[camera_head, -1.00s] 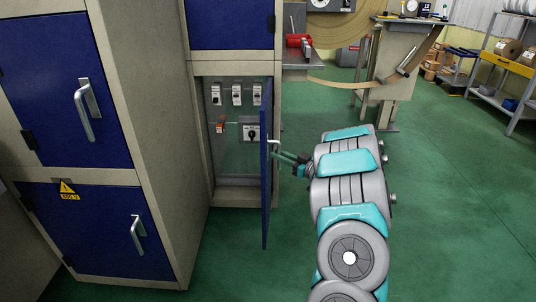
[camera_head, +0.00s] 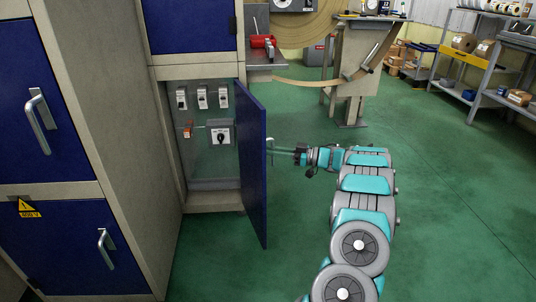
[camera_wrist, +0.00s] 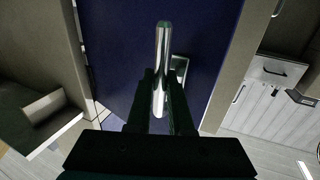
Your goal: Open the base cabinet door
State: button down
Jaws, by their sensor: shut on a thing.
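The base cabinet door (camera_head: 254,170) is a blue panel that stands swung open, seen at a slant in the head view. Behind it the base cabinet's interior (camera_head: 208,160) shows switches and a dial. My gripper (camera_head: 281,150) is to the right of the door, at its silver handle (camera_head: 270,152). In the wrist view the handle (camera_wrist: 162,55) runs between the two dark fingers of my gripper (camera_wrist: 160,98), in front of the blue door (camera_wrist: 118,50). My gripper is shut on the handle.
A tall cabinet with blue doors (camera_head: 18,110) and a warning sign stands at the left. A grey machine stand (camera_head: 350,80) and shelves (camera_head: 490,60) are at the back right. The green floor (camera_head: 450,200) to the right is clear.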

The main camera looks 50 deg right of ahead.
jog(key=shift+s+d+r+n+y, duration=0.1)
jog(key=shift+d+n+y, duration=0.3)
jog(key=shift+d, duration=0.2)
jog(key=c, duration=0.8)
grip_release()
jog(key=shift+c, duration=0.2)
jog(key=b+v, duration=0.1)
jog(key=v, duration=0.6)
jog(key=shift+s+d, duration=0.3)
